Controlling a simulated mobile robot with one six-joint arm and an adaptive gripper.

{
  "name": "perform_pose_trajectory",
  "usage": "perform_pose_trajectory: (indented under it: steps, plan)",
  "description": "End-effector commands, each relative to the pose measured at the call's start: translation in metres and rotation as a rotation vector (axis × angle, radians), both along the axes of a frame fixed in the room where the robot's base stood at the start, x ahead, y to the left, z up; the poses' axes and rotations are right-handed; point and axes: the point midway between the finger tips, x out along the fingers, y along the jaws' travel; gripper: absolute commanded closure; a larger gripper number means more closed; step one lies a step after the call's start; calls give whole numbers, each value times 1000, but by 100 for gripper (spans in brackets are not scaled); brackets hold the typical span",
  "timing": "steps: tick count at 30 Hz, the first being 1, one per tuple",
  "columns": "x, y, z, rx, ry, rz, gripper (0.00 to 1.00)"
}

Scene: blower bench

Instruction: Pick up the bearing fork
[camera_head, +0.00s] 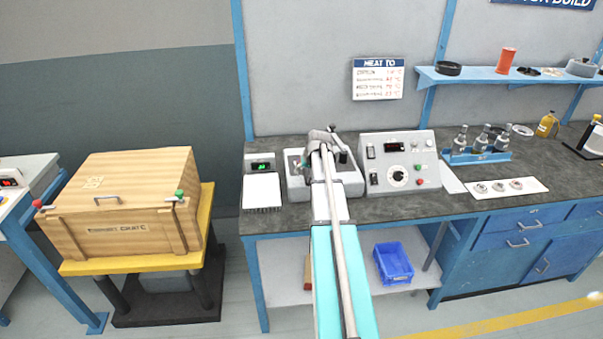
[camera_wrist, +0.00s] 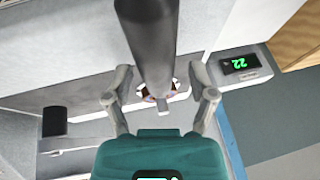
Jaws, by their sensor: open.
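My gripper (camera_head: 326,143) is over the grey heater unit (camera_head: 296,184) on the bench. In the wrist view my gripper (camera_wrist: 160,97) is open, with its two fingers wide apart. A dark grey cylinder (camera_wrist: 150,40) runs from the top of that view down between the fingers, with clear gaps on both sides. A small pale end piece and a dark ring-like part show at its lower end. I cannot tell whether this cylinder is the bearing fork. No other piece in view is clearly the fork, and my arm hides part of the heater in the head view.
A control box (camera_head: 398,164) stands close to the right of the heater. A scale with a green display (camera_head: 262,167) is to its left. A blue bottle rack (camera_head: 480,156) and a white mat (camera_head: 535,188) are further right. A wooden crate (camera_head: 118,235) stands left of the bench.

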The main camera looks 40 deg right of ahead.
Motion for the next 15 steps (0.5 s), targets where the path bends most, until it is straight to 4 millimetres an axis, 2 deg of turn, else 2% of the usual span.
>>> perform_pose_trajectory:
  steps: [7,8,15]
  plan:
    - [0,0,0,0,0,0,28]
    - [0,0,0,0,0,0,32]
    - [0,0,0,0,0,0,76]
